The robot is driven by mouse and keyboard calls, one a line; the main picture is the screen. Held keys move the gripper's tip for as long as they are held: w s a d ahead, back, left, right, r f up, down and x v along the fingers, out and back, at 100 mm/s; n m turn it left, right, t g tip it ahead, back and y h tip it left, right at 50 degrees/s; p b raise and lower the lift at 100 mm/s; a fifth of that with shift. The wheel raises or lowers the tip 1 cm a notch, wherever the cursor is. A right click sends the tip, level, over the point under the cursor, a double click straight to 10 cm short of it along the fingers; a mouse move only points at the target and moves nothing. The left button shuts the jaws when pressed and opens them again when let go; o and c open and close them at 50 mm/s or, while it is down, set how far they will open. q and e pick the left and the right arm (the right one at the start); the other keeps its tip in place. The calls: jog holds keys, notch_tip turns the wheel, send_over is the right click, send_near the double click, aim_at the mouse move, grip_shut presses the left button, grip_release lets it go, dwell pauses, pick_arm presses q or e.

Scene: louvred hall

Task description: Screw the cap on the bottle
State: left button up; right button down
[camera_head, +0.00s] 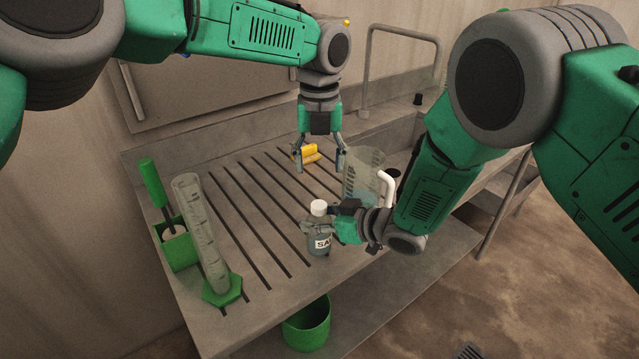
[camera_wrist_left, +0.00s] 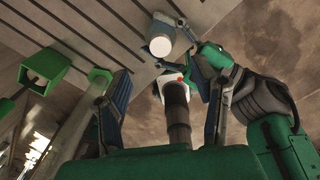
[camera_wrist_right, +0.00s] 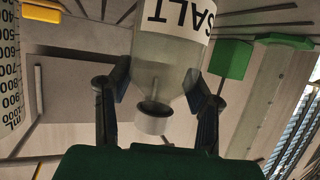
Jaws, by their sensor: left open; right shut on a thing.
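The bottle (camera_head: 319,245), greyish with a white label, stands upright near the bench's front edge. Its label reads SALT in the right wrist view (camera_wrist_right: 165,58). A white cap (camera_head: 319,207) sits at the top of its neck; it also shows in the right wrist view (camera_wrist_right: 153,119) and from above in the left wrist view (camera_wrist_left: 160,47). How tightly it sits cannot be told. My right gripper (camera_wrist_right: 155,92) is shut on the bottle body, a finger on each side. My left gripper (camera_head: 321,168) is open and empty, pointing down above the bench, behind and higher than the cap.
A yellow object (camera_head: 306,153) lies behind my left gripper. A clear graduated jug (camera_head: 362,168) stands close to the right of it. At left are a graduated cylinder (camera_head: 203,235) and a green holder (camera_head: 180,250). The slatted bench (camera_head: 255,200) is clear between. A green bin (camera_head: 307,325) sits below.

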pick_arm(q)
notch_tip(320, 180, up, 2)
jog(key=shift+r, duration=0.1)
pick_arm(e)
jog(key=c, duration=0.7)
grip_release()
jog(key=v, duration=1.2)
jog(key=shift+f, duration=0.15)
